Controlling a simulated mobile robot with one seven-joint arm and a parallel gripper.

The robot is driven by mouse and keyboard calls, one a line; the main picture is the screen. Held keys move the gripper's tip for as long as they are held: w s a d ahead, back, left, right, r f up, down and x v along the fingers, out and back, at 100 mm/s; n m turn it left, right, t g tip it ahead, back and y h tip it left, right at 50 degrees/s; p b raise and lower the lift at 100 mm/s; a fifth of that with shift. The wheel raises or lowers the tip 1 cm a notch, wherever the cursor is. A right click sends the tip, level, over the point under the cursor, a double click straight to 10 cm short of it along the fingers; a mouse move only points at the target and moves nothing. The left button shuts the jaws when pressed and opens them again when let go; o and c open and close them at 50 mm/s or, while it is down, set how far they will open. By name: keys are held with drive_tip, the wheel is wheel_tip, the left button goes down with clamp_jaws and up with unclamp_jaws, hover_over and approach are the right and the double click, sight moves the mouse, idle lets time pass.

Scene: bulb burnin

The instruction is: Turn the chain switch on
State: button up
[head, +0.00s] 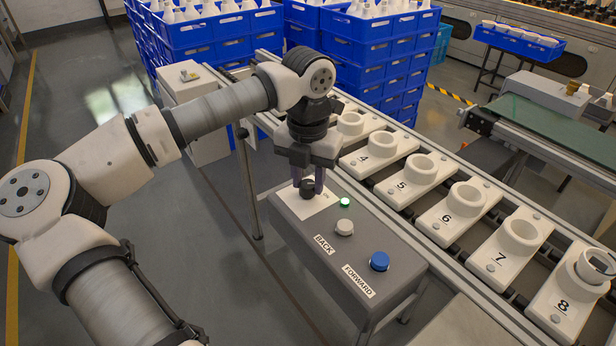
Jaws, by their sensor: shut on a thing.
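The control box (290,222) is a grey console beside the conveyor. At its far end a black rotary knob (307,191) sits on a white plate (295,206). My gripper (309,184) points down over this end, its two fingers shut around the knob. The fingers and wrist hide part of the knob and any writing by it. A small lamp (345,202) next to the knob glows green. A white button (344,228) is labelled BACK, and a blue button (380,261) is labelled FORWARD.
The conveyor (462,262) runs alongside the box, carrying numbered white holders, such as 5 (408,186), 6 (458,209) and 8 (572,300). Holder 8 has a ring-like metallic part in it. Stacked blue crates (208,38) with white bottles stand behind. Floor left of the box is clear.

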sight(308, 183)
drive_tip(key=o, duration=1)
drive_tip(key=shift+c, duration=0.2)
wheel_tip(308, 183, up, 14)
drive_tip(key=shift+p, duration=0.4)
